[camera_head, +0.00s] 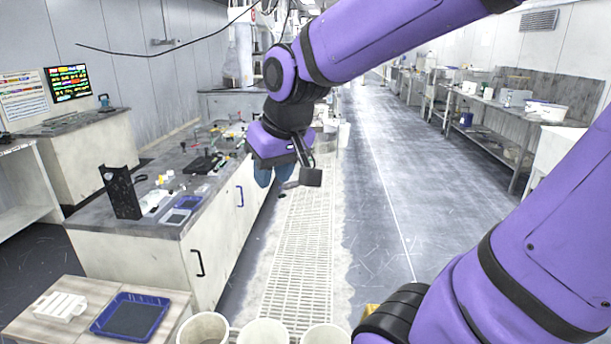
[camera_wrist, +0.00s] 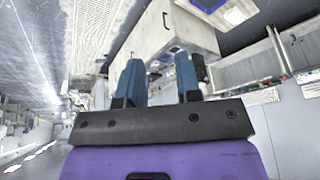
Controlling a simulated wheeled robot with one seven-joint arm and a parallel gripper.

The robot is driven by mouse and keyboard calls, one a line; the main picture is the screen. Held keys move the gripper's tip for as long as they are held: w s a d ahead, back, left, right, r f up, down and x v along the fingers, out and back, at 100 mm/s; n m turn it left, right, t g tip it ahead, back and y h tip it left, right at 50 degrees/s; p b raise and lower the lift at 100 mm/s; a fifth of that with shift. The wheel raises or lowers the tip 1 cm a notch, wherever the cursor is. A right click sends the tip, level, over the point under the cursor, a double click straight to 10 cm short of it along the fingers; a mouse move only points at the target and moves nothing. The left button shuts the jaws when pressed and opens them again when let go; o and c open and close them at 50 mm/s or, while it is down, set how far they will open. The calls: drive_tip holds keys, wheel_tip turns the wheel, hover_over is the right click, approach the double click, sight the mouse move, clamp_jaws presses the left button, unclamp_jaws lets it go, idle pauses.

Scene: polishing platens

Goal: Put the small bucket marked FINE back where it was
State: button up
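Three pale round buckets stand side by side at the bottom edge of the head view: a left one (camera_head: 203,329), a middle one (camera_head: 263,332) and a right one (camera_head: 325,335). They are cut off by the frame, and no FINE marking can be read on any of them. My gripper (camera_head: 264,176) hangs in the air beside the long bench, beyond and well above the buckets. In the wrist view its two blue fingers (camera_wrist: 160,76) stand apart with nothing between them. No bucket can be made out in the wrist view.
A low table (camera_head: 60,305) at lower left holds a blue tray (camera_head: 130,316) and a white rack (camera_head: 60,306). The long bench (camera_head: 150,258) carries a black upright holder (camera_head: 120,192) and small items. A floor grating (camera_head: 305,255) and open floor (camera_head: 375,190) lie right of it.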

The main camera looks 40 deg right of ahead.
drive_tip(key=s+a+r, duration=0.1)
drive_tip(key=s+r, duration=0.1)
drive_tip(key=s, duration=0.7)
drive_tip(key=shift+s+r+n+t, duration=0.3)
drive_tip(key=shift+r+n+t, duration=0.05)
drive_tip(key=shift+n+t, duration=0.05)
drive_tip(key=shift+a, duration=0.1)
